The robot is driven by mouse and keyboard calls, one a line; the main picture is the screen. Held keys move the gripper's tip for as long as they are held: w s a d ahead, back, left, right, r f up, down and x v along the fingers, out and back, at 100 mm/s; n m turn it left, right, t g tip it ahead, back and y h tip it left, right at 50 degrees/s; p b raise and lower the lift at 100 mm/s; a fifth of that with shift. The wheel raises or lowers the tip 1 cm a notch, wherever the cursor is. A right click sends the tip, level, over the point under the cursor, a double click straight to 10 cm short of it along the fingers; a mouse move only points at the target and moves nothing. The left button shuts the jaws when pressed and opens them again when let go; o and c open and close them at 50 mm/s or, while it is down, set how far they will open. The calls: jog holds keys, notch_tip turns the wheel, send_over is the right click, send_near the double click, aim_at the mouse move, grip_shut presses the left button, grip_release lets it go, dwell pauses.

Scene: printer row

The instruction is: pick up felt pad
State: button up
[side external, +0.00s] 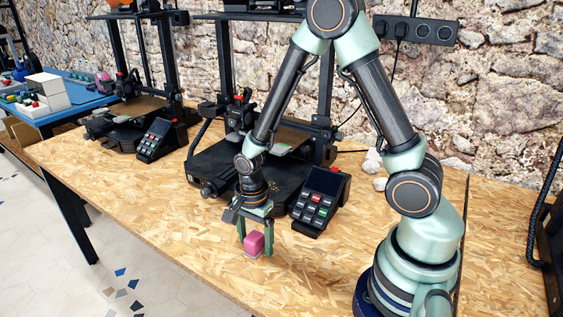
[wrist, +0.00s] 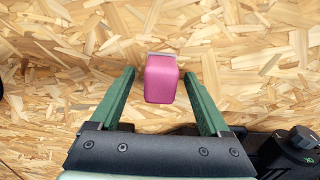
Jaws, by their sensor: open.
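The felt pad appears as a pink block (side external: 254,243) with a thin grey layer along its lower edge, near the front edge of the wooden table. In the wrist view the pink block (wrist: 161,80) is between the two green fingers, with the grey strip at its far end. My gripper (side external: 255,246) points down over it and is open, one finger on each side. In the wrist view a gap shows between the block and each finger of my gripper (wrist: 168,68). Whether the fingertips touch the table is hard to tell.
A black 3D printer (side external: 205,172) stands right behind my gripper. A control box with keys (side external: 319,200) is close on the right. Another printer (side external: 125,127) and keypad (side external: 160,140) are further left. The table (side external: 200,245) is bare left and front of the block.

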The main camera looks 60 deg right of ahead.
aim_at(255, 235)
grip_shut()
dwell(0.3)
notch_tip(255, 235, up, 20)
dwell(0.6)
